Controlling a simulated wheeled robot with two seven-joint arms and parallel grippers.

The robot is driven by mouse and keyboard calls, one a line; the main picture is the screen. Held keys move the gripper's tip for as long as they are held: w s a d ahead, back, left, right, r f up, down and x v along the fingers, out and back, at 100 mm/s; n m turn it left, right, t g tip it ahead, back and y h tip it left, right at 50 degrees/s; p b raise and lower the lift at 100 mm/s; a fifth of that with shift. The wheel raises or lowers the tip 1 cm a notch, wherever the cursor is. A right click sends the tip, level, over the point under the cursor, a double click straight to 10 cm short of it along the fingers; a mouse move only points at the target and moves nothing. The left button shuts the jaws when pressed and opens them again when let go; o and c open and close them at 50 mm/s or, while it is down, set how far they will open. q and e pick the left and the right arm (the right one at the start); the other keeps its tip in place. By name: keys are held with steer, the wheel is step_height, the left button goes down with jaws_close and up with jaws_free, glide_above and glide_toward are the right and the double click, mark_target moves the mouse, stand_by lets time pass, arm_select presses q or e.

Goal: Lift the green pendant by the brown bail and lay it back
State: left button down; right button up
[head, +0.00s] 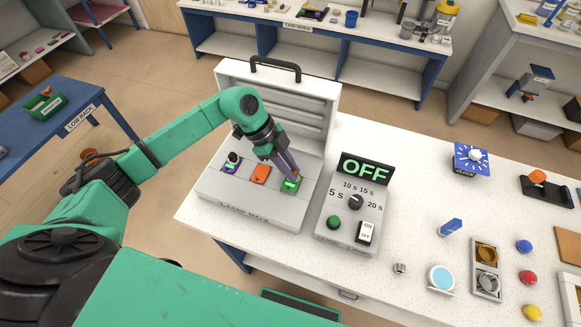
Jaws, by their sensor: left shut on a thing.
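The green pendant (290,185) is at the right of a row of three pieces in the open white lamp box (249,212). My left gripper (288,175) points down at the green pendant and is shut. The brown bail is hidden by the fingers. I cannot tell whether the pendant is raised or resting on the box. An orange pendant (261,174) lies in the middle of the row, and a dark piece with purple (231,162) lies at the left. My right gripper is not in view.
A control box (345,219) with an OFF display (365,169) stands just right of the lamp box. The box's lid (280,95) stands open behind the row.

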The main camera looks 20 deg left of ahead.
arm_select(q)
steer(key=shift+f, duration=0.45)
stand_by(0.6)
steer(key=c, duration=0.7)
jaws_free()
